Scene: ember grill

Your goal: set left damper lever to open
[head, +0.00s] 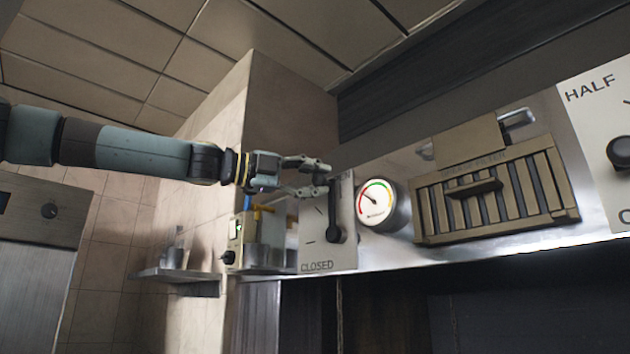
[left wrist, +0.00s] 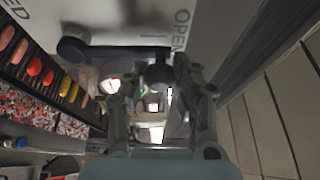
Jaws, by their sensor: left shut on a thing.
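The left damper lever (head: 335,218) is a dark handle on a pale plate (head: 312,238) marked CLOSED at the bottom. The upper label is mostly hidden, with only its last letter showing. The lever stands nearly upright from its low pivot. My left gripper (head: 322,178) is at the lever's upper end, shut on its knob. In the left wrist view the lever (left wrist: 112,53) runs from its round pivot to the knob between the fingers of my left gripper (left wrist: 158,82), close to the OPEN label. My right gripper is not in view.
A round gauge (head: 377,203) sits just right of the plate, then a slatted vent (head: 495,195). Another lever plate (head: 592,110) marked HALF is at the far right. A small shelf (head: 178,274) is on the wall. Food pieces (left wrist: 48,77) line the grill below.

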